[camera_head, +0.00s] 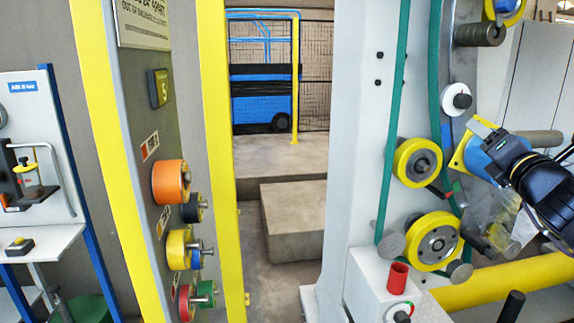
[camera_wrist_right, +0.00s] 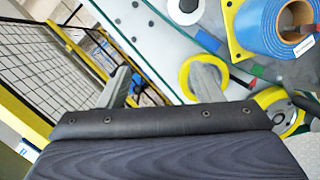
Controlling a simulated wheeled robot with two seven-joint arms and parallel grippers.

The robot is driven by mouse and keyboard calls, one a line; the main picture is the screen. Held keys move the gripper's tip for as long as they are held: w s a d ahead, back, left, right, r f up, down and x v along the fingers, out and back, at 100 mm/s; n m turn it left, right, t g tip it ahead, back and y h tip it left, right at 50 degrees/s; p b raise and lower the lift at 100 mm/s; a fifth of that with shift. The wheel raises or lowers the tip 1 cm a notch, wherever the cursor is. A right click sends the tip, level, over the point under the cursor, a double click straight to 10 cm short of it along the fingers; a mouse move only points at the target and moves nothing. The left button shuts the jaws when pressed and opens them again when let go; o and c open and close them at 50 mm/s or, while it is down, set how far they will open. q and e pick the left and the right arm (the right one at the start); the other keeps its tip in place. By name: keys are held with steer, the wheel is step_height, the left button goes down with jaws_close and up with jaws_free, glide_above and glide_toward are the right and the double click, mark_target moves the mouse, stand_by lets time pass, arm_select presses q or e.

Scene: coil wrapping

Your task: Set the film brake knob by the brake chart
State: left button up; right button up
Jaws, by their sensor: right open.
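A white round knob with a black centre (camera_head: 457,98) is on the grey machine panel in the head view, above a blue film roll (camera_head: 484,158). It also shows at the top of the right wrist view (camera_wrist_right: 187,8). Which sign is the brake chart I cannot tell; a dark plate with a yellow 5 (camera_head: 160,88) and a cut-off printed sign (camera_head: 145,20) hang on the left post. My right gripper (camera_head: 500,222) is low and right of the knob, apart from it. Its two fingers (camera_wrist_right: 160,82) are spread and empty in the wrist view. My left gripper is not in view.
Yellow-rimmed rollers (camera_head: 417,162) and a green belt (camera_head: 394,130) are beside my right gripper. A red cup (camera_head: 398,275) stands on a white box with another knob (camera_head: 399,312). Coloured spools (camera_head: 170,182) hang on the left post. A grey block (camera_head: 305,220) lies between.

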steer(key=s+a+f+n+g+y, duration=0.35)
steer(key=s+a+f+n, duration=0.35)
steer(key=a+n, duration=0.4)
steer(key=s+a+f+n+g+y, duration=0.4)
steer(key=a+f+n, duration=0.4)
steer(key=n, duration=0.6)
steer(key=s+a+f+n+g, duration=0.1)
steer(key=s+f+n+g, duration=0.2)
steer(key=s+f+n, duration=0.6)
steer(key=s+a+f+n+g+h, duration=0.1)
steer(key=s+a+f+n+g, duration=0.1)
steer(key=s+f+n, duration=0.6)
step_height(320, 180, down, 4)
steer(key=shift+s+a+r+n+g, duration=0.15)
steer(key=shift+s+n+g, duration=0.3)
steer(key=shift+g, duration=0.4)
steer(key=shift+w, duration=0.15)
